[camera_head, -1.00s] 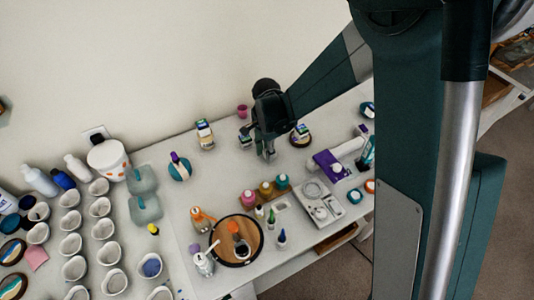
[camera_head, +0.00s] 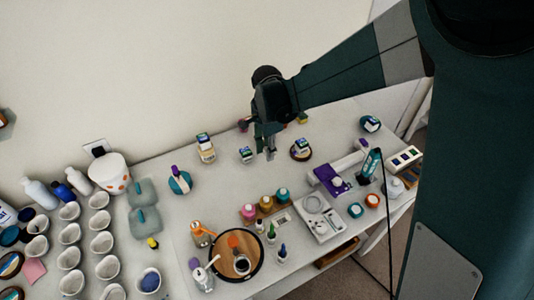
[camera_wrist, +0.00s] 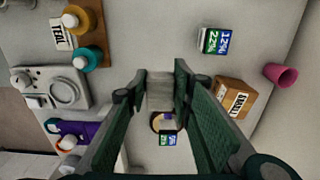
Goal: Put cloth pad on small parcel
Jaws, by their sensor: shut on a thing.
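My gripper (camera_head: 270,154) hangs over the back part of the table; it also shows in the wrist view (camera_wrist: 162,95). Its fingers are closed on a pale grey piece (camera_wrist: 160,88), which appears to be the cloth pad. The fingers hide part of it. The small parcel (camera_wrist: 236,97) is a brown box with a white label, right of the fingertips in the wrist view. The parcel and fingertips look apart. In the head view I cannot make out the parcel clearly; my gripper may hide it.
A blue-and-green labelled box (camera_wrist: 214,41) and a pink cup (camera_wrist: 281,75) stand near the parcel. A round dish with a labelled box (camera_head: 301,149) stands right of my gripper.

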